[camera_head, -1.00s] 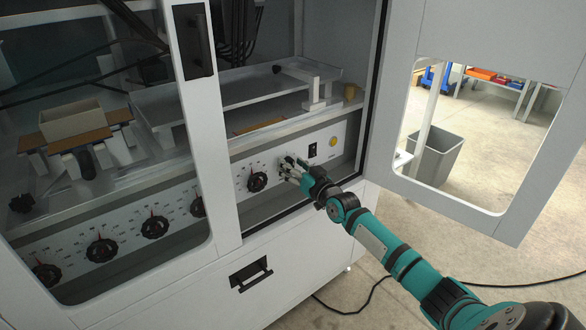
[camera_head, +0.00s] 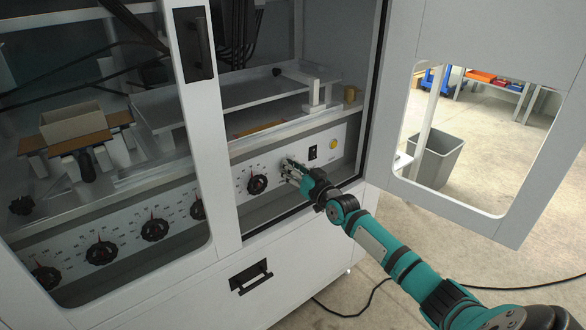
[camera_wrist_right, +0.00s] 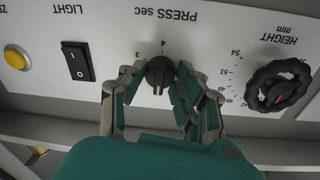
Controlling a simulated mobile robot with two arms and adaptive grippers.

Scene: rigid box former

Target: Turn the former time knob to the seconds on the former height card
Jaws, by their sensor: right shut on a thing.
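The time knob (camera_wrist_right: 160,72) is a small black knob under the label "PRESS sec" in the right wrist view, where the panel shows upside down. The numbers 3 and 4 are readable around it; which one it points to I cannot tell. My right gripper (camera_wrist_right: 155,88) has its fingers on both sides of this knob and is shut on it. In the head view the right gripper (camera_head: 288,166) reaches the panel through the open door and mostly hides the knob. I cannot make out a height card in either view. My left gripper is not in view.
The larger black "HEIGHT mm" knob (camera_wrist_right: 278,85) sits beside my fingers. A black light switch (camera_wrist_right: 77,61) and a yellow button (camera_wrist_right: 17,57) are on the other side. The open door (camera_head: 470,215) stands to the right of my arm, and the frame post (camera_head: 212,130) to the left.

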